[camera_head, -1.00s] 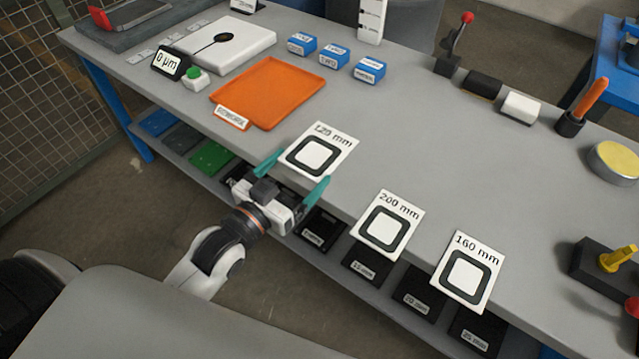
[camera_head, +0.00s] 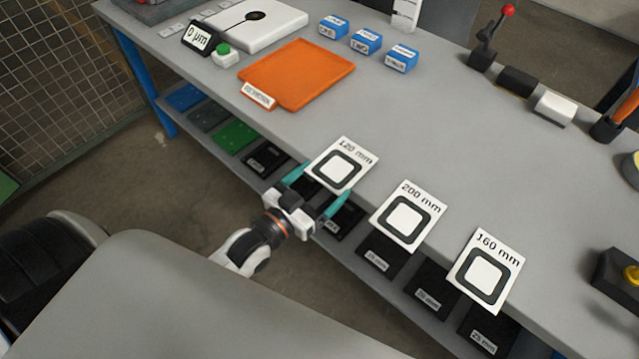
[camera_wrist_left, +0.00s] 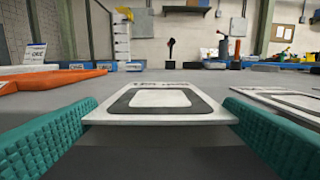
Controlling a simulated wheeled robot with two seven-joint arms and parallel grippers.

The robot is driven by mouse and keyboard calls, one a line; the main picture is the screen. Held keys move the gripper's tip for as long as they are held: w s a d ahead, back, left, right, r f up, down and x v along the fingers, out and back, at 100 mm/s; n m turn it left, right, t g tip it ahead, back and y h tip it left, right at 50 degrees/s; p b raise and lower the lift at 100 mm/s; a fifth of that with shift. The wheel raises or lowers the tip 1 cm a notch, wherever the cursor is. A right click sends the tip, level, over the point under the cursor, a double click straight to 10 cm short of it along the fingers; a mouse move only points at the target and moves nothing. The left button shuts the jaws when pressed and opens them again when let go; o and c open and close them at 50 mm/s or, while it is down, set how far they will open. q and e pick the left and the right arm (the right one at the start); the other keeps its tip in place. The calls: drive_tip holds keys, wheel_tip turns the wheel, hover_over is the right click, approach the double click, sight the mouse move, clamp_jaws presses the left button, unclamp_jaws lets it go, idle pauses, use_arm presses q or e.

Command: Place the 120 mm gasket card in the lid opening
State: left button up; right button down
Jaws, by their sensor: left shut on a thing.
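The 120 mm gasket card (camera_head: 341,165) is a white card with a black square ring and a white middle. It lies at the table's front edge, and its near side sticks out past the edge. My left gripper (camera_head: 325,182) has its teal fingers on both sides of the card's near part and is shut on it. In the left wrist view the card (camera_wrist_left: 165,103) sits flat between the fingers. Its far label is seen too shallowly to read there. My right gripper is not in view. I cannot make out a lid opening.
The 200 mm card (camera_head: 408,215) and 160 mm card (camera_head: 483,270) lie to the right along the front edge. An orange tray (camera_head: 297,73), blue blocks (camera_head: 366,41) and a white plate (camera_head: 252,22) stand behind. The grey tabletop's middle is clear.

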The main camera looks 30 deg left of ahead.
use_arm(q)
drive_tip(key=shift+f, duration=0.2)
drive_tip(key=shift+f, duration=0.15)
drive_tip(key=o, duration=0.7)
